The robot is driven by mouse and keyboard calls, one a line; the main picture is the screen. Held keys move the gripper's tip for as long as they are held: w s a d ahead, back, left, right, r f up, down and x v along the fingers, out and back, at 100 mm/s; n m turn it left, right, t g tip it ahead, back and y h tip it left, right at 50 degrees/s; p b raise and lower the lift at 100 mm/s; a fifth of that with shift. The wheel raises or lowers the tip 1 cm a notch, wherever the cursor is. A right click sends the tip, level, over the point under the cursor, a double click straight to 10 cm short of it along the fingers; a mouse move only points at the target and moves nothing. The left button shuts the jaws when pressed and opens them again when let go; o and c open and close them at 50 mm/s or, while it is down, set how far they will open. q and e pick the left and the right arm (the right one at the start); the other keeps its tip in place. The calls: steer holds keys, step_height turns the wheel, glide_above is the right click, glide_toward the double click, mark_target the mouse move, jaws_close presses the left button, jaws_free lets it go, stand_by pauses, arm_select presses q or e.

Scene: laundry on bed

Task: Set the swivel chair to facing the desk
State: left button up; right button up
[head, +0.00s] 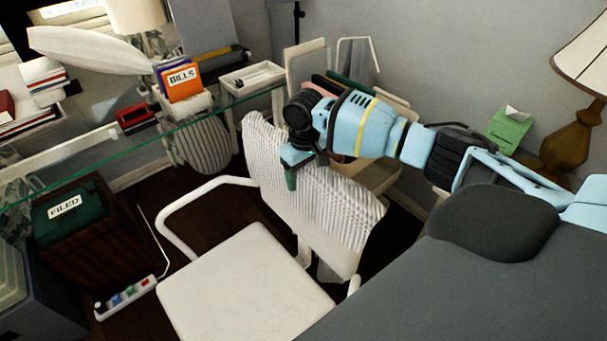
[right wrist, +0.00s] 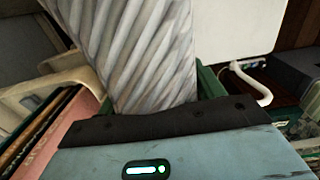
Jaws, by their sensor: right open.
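The white swivel chair has a ribbed backrest (head: 325,205), a plain seat (head: 240,285) and a looped armrest (head: 190,197). Its backrest stands to the right of the seat, and the seat's front points to the lower left. The glass desk (head: 150,136) runs along the upper left, beyond the armrest side. My right gripper (head: 291,172) is over the upper part of the backrest, with one green finger in front of it. In the right wrist view the ribbed backrest (right wrist: 150,60) passes between the open green fingers (right wrist: 158,95). I cannot tell whether they touch it. My left gripper is out of view.
An orange BILLS holder (head: 180,80) and a white tray (head: 252,78) are at the back. Cardboard boxes (head: 375,178) stand behind the backrest. A lamp (head: 575,135) is at right.

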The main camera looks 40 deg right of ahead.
steer(key=shift+f, duration=0.1)
steer(key=c, duration=1.4)
